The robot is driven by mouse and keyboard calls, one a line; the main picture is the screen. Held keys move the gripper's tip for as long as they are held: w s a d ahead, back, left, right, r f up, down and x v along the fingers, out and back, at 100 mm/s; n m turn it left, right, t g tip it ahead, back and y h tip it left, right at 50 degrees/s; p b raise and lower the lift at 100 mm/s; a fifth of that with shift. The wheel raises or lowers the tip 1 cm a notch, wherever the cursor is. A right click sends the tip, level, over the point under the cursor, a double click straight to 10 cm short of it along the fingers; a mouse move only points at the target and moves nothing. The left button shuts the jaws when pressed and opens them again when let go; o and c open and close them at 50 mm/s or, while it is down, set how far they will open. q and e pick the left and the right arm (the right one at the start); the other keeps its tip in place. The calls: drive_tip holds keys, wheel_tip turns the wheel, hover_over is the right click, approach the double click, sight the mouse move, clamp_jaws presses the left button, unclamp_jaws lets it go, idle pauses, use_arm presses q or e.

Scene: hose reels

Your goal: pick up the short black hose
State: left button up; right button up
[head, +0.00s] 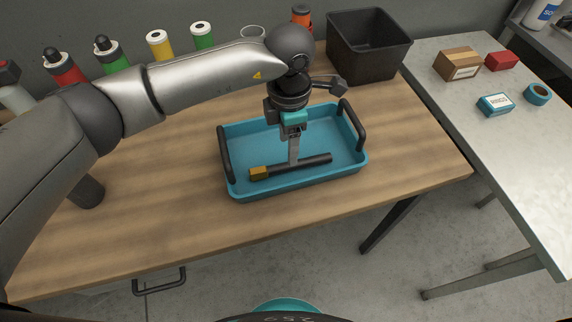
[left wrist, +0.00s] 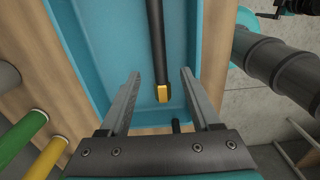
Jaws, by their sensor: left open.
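The short black hose (head: 315,162), with an orange-yellow end piece (head: 258,173), lies on the floor of the blue tray (head: 233,188). My left gripper (head: 293,162) points down into the tray over the middle of the hose in the head view. In the left wrist view the gripper (left wrist: 160,74) is open, its two fingers well apart. The hose (left wrist: 156,40) runs between them there, with its yellow end (left wrist: 162,93) toward the palm. I see no finger closed on it, and cannot tell the exact height gap. My right gripper is out of view.
The tray has two black handles (head: 225,155) standing up at its ends. A black bin (head: 368,50) stands behind it. Several coloured cylinders (head: 160,45) line the wall. A grey table (head: 510,130) at right holds small boxes and tape. Wooden tabletop (head: 170,200) left of the tray is clear.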

sight(286, 164)
use_arm(q)
drive_tip(key=shift+a+f, duration=0.15)
drive_tip(key=shift+f, duration=1.65)
drive_tip(key=shift+a+f, duration=0.1)
drive_tip(key=shift+f, duration=1.65)
drive_tip(key=shift+c, duration=0.2)
clamp_jaws()
drive_tip(key=shift+r, duration=0.1)
